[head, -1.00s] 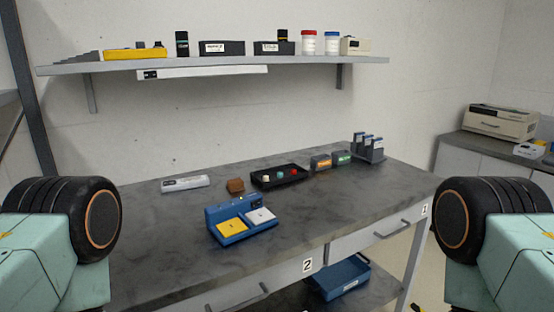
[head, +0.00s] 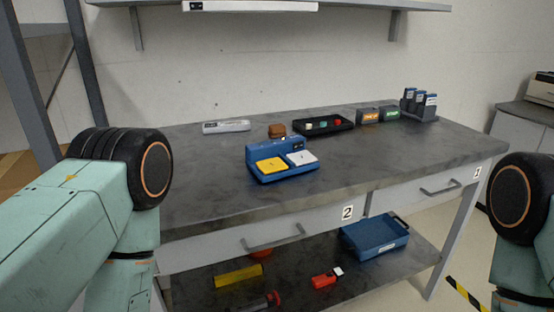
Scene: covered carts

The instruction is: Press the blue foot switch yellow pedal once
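The blue foot switch (head: 283,161) sits on the grey bench top near its front edge, left of the bench's middle. Its yellow pedal (head: 270,165) is on the left and a white pedal (head: 302,158) is on the right. Nothing touches either pedal. Parts of my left arm show at the left and parts of my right arm at the right edge. Neither gripper's fingers are in view.
The bench top (head: 400,150) has clear room around the switch. Behind it are a brown block (head: 277,131), a black tray (head: 322,126) with small coloured pieces and a grey bar (head: 226,127). A blue bin (head: 374,238) stands on the lower shelf.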

